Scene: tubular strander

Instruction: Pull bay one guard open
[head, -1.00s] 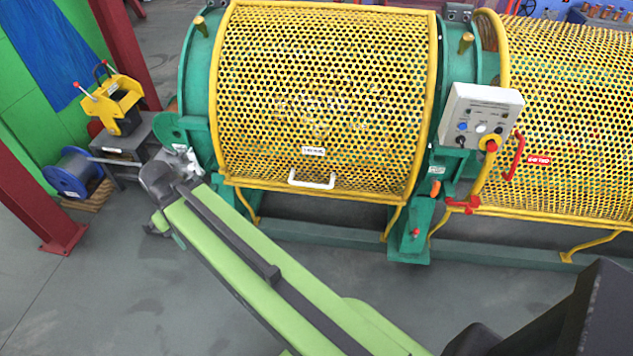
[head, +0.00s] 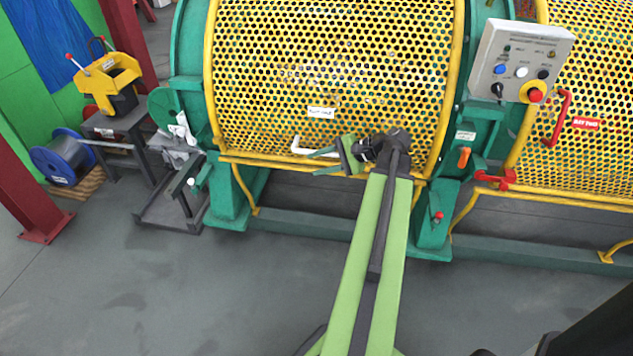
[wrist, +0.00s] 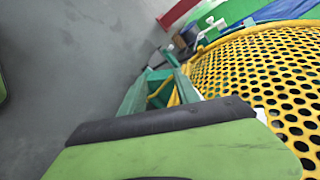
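The bay one guard (head: 330,70) is a curved yellow perforated cover with a yellow frame, and it looks closed. Its white handle (head: 297,146) is low on the front, below a white label. My gripper (head: 316,163) is in front of the guard's lower edge, fingers pointing left, with the upper finger close to the handle. The gripper hides the handle's right part. I cannot tell if they touch. In the wrist view the two green fingers (wrist: 160,88) stand apart and nothing shows between them. The guard (wrist: 270,65) fills the right side there.
A control box (head: 520,62) with a red button stands right of the guard, above a red lever (head: 497,178). A second guard (head: 590,110) is further right. A blue spool (head: 62,157) and yellow device (head: 105,82) are at left. The floor in front is clear.

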